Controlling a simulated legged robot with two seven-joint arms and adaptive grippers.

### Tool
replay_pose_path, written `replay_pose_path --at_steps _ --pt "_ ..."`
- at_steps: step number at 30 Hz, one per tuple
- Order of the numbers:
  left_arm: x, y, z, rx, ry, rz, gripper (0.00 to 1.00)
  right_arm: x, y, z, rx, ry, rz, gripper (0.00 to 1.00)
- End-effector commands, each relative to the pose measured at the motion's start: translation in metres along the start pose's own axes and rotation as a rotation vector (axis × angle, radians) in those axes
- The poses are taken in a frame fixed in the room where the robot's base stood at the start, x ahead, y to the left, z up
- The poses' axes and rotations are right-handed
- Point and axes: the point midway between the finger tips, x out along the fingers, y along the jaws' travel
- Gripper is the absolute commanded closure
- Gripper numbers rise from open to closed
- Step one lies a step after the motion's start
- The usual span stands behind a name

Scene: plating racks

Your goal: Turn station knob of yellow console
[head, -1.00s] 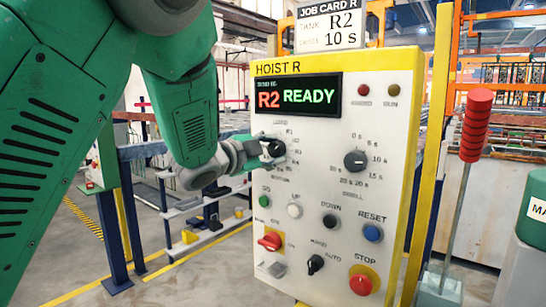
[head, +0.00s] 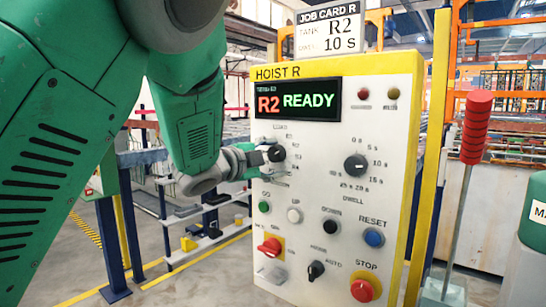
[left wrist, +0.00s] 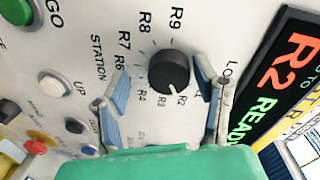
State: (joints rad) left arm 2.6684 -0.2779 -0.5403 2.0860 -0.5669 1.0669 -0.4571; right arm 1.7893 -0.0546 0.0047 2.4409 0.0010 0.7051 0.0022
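The yellow-edged white console (head: 325,215), labelled HOIST R, stands upright in front of me. Its black station knob (head: 277,153) sits at upper left below the display (head: 297,100), which reads R2 READY. In the left wrist view the station knob (left wrist: 169,70) has its white mark by the R2 label. My left gripper (head: 262,155) is at the knob's left side in the head view. In the left wrist view the left gripper (left wrist: 164,72) is open, one finger on each side of the knob, with visible gaps. My right gripper is out of view.
A second black knob (head: 356,166), for dwell, is to the right. Buttons and switches lie below, including the red stop button (head: 364,288). A job card (head: 329,32) above reads R2, 10 s. A pole with a red grip (head: 475,128) stands right of the console.

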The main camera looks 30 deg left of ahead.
Motion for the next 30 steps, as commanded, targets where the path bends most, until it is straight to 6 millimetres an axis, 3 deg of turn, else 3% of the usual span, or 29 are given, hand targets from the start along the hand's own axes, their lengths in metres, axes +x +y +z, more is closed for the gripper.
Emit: replay_pose_path --at_steps 11,24,30 --pt "-0.009 -0.006 -0.001 0.001 0.003 -0.013 0.45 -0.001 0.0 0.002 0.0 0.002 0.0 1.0" --pt "-0.094 -0.003 0.0 -0.001 0.001 -0.01 0.45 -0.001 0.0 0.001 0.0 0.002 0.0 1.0" --pt "-0.115 -0.002 0.001 0.0 0.002 -0.007 0.45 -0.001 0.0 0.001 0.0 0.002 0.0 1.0"
